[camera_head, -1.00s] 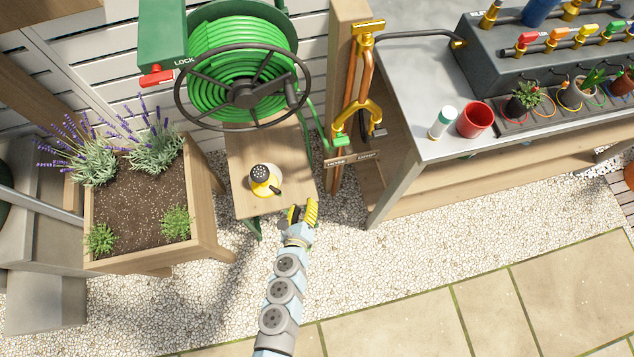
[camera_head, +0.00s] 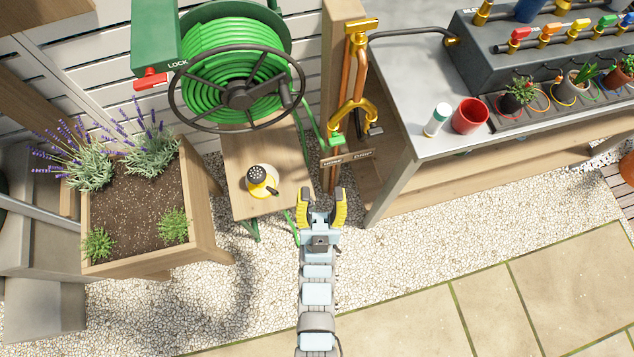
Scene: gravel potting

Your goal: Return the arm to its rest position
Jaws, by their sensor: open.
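My gripper (camera_head: 324,200) is open, with its two yellow fingers apart and nothing between them. My arm reaches up from the bottom of the view, nearly straight. The gripper appears over the gravel just right of the small wooden stand, between it and the bench's front leg. A yellow nozzle-like item with a dark perforated face (camera_head: 260,180) stands on the wooden stand (camera_head: 240,150), apart from my gripper.
A green hose reel (camera_head: 240,80) stands behind the stand. A planter box (camera_head: 140,265) with lavender is at left. Copper pipework (camera_head: 355,90) rises near the metal bench (camera_head: 425,140), which holds a red pot (camera_head: 470,115) and a white bottle (camera_head: 437,120). Gravel and paving in front are clear.

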